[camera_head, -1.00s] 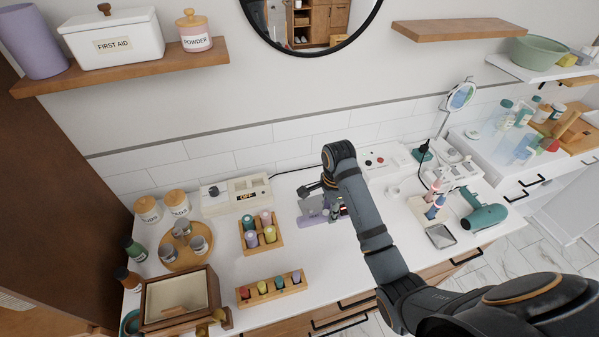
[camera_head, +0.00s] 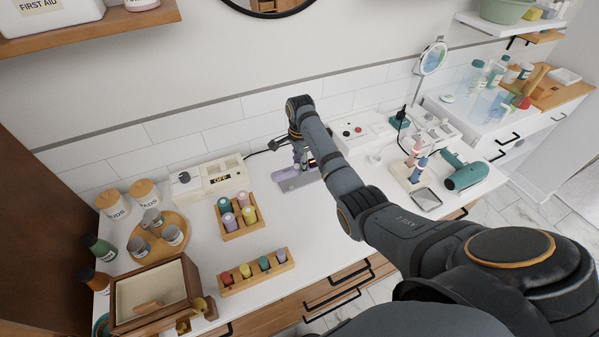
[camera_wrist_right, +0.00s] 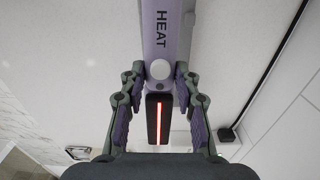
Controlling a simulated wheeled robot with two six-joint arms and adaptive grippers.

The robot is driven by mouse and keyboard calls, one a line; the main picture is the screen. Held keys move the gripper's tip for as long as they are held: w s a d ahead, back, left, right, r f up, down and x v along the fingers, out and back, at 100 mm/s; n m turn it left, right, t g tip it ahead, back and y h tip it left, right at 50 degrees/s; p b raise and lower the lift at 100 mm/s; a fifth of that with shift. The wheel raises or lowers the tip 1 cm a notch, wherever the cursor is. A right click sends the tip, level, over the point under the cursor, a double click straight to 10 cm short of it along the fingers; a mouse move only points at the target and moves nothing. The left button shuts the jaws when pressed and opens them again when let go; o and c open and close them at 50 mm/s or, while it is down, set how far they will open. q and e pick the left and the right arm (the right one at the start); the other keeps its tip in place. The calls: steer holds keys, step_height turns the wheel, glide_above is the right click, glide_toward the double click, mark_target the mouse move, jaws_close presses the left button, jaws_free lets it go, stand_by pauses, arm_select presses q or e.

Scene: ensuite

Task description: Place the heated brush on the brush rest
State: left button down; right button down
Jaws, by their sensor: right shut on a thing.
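The heated brush (camera_wrist_right: 160,30) has a lavender body marked HEAT and a black end with a glowing red strip. In the right wrist view it lies between the fingers of my right gripper (camera_wrist_right: 160,100), which is shut on it. In the head view my right gripper (camera_head: 299,150) is above the back of the counter, and the arm hides most of the brush. A low lavender-grey stand (camera_head: 292,183) sits on the counter just below the gripper; it may be the brush rest, but the arm partly covers it. My left gripper is not in view.
A white heater box (camera_head: 210,180) and wooden racks of coloured jars (camera_head: 240,215) stand to the left. Several items, including a teal hairdryer (camera_head: 468,172), are to the right. The tiled wall is close behind.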

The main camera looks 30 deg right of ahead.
steer(key=shift+w+f, duration=0.3)
steer(key=shift+w, duration=0.05)
steer(key=shift+w+f, duration=0.2)
steer(key=shift+f, duration=0.05)
step_height(320, 180, down, 2)
steer(key=shift+f, duration=0.25)
steer(key=shift+d+f, duration=0.1)
steer(key=shift+f, duration=0.3)
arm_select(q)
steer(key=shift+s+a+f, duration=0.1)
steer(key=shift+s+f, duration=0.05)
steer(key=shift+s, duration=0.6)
arm_select(e)
steer(key=c, duration=1)
jaws_free()
step_height(320, 180, up, 12)
steer(key=shift+r+b, duration=0.1)
steer(key=shift+b, duration=0.5)
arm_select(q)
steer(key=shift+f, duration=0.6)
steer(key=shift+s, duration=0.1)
